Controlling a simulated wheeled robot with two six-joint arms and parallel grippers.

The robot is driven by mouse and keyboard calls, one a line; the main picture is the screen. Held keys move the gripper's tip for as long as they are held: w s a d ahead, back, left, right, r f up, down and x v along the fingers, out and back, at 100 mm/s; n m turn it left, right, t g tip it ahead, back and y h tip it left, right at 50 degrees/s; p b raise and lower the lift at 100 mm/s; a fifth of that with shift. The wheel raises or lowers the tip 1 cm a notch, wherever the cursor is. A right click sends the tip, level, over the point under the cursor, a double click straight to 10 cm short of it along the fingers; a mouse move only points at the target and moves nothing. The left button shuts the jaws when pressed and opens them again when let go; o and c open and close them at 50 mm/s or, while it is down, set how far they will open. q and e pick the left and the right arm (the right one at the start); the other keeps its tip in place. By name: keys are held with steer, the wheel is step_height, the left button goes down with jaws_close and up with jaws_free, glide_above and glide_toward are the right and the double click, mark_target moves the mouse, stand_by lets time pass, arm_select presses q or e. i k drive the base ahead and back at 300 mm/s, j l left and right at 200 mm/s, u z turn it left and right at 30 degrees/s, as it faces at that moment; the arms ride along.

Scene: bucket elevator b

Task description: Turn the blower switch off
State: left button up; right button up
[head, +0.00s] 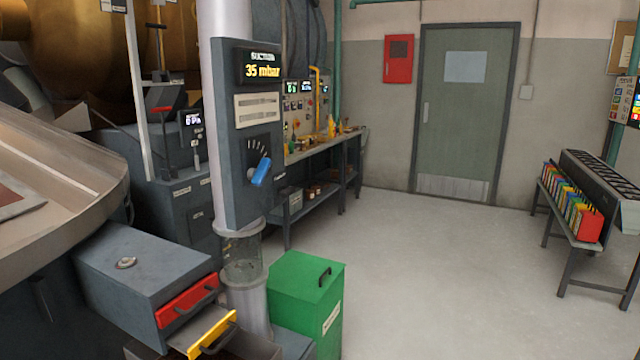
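A grey control panel (241,190) stands on a pale vertical pipe left of centre. Its display (261,68) reads 35 mbar in yellow. A blue knob (261,172) sits low on the panel, below a fan of scale marks, with its handle tilted. The small labels are too small to read, so I cannot tell whether this knob is the blower switch. More small controls show on a panel (298,105) behind the bench, too small to tell apart. Neither of my grippers is in view.
Below stand a grey box with a red drawer (187,300), a yellow-fronted drawer (212,334) and a green bin (306,300). A workbench (325,147) stands behind. A bench with coloured binders (570,200) is at right. The middle floor (440,270) is clear up to the green door (466,120).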

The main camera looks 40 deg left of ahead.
mark_target(283, 191)
steer(key=i+u, duration=0.15)
steer(key=i, duration=0.35)
steer(key=i+l+u, duration=0.1)
steer(key=i, duration=0.35)
steer(key=i+l+u, duration=0.15)
steer(key=i, duration=0.35)
